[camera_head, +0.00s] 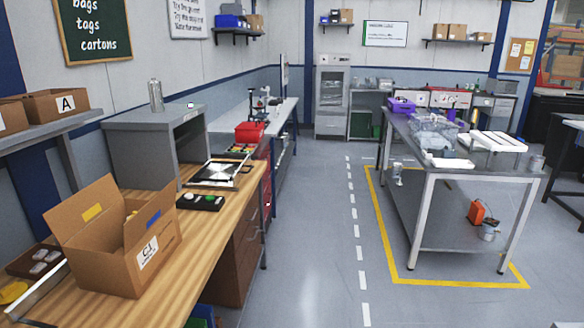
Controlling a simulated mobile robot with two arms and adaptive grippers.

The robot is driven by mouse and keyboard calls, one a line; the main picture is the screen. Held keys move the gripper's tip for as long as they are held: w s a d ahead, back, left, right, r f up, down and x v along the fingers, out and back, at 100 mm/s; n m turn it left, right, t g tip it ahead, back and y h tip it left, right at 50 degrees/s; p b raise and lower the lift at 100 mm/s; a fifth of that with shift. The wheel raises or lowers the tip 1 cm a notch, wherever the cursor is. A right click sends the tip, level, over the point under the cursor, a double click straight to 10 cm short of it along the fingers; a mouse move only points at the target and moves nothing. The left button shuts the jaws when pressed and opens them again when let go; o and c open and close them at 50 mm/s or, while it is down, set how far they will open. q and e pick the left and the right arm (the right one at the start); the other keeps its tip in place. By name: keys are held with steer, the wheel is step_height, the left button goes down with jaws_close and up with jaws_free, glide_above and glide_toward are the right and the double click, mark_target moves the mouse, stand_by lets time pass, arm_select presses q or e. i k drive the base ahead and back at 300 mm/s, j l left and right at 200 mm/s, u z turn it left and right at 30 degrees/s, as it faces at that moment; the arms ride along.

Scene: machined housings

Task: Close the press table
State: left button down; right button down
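A grey metal press housing (135,150) stands at the back of the wooden bench on the left, with an opening on its right-hand side. A flat press table (229,182), a light metal frame with a dark and silver plate on it, sits pulled out in front of that opening. Its inner end is close to the housing; whether it runs on rails inside is hidden. A black control box (188,202) with a green and a white button lies in front of the press table. Neither of my grippers is in view.
An open cardboard box (126,262) marked C-1 stands nearer on the wooden bench (195,255). A silver bottle (155,95) stands on the housing. A red toolbox (249,132) is on the bench behind. A grey aisle lies between the benches and the metal table (463,168).

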mark_target(218, 174)
steer(key=i+l, duration=0.1)
steer(key=i, duration=1.85)
steer(key=l, duration=0.1)
